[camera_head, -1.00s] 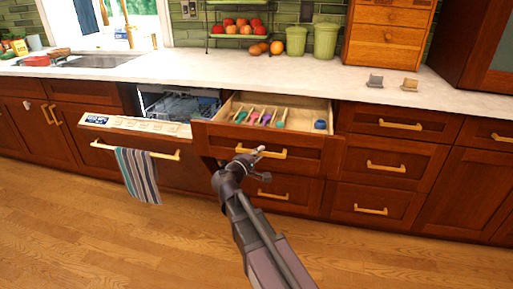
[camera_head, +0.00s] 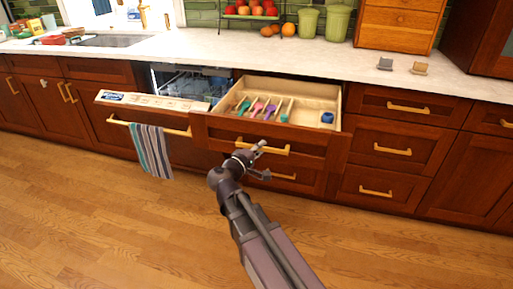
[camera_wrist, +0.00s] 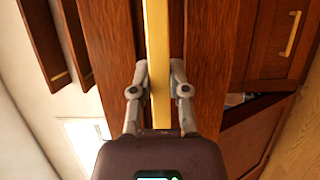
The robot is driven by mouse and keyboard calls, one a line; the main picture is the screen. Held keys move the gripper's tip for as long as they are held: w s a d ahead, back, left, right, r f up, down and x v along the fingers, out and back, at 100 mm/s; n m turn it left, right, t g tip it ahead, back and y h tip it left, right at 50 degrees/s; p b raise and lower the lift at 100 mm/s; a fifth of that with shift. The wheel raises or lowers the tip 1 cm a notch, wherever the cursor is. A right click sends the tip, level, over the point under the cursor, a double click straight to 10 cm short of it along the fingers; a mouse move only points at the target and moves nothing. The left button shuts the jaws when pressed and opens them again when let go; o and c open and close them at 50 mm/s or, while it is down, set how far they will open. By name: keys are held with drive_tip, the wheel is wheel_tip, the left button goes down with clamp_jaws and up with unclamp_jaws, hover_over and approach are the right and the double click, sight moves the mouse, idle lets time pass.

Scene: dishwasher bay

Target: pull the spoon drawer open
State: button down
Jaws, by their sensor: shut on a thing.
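The spoon drawer (camera_head: 210,131) stands well out from the cabinet front in the head view. Several coloured utensils lie in its divided left part, and a small blue item (camera_head: 327,118) sits at its right end. Its brass bar handle (camera_head: 277,149) is on the front panel. My gripper (camera_head: 256,150) is at the middle of this handle. In the wrist view my gripper (camera_wrist: 160,82) has one finger on each side of the brass bar and is shut on it. The bar runs up and down in that view.
The dishwasher door (camera_head: 150,101) hangs partly open to the left, with a striped towel (camera_head: 152,150) on its handle. Closed drawers (camera_head: 395,135) are on the right. A closed drawer lies below the open one. The wooden floor in front is clear.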

drive_tip(key=c, duration=0.6)
unclamp_jaws()
drive_tip(key=shift+s+d, duration=0.2)
drive_tip(key=shift+d, duration=0.05)
drive_tip(key=shift+a, duration=0.1)
drive_tip(key=shift+w+a, duration=0.1)
drive_tip(key=shift+a, duration=0.1)
drive_tip(key=v, duration=1.2)
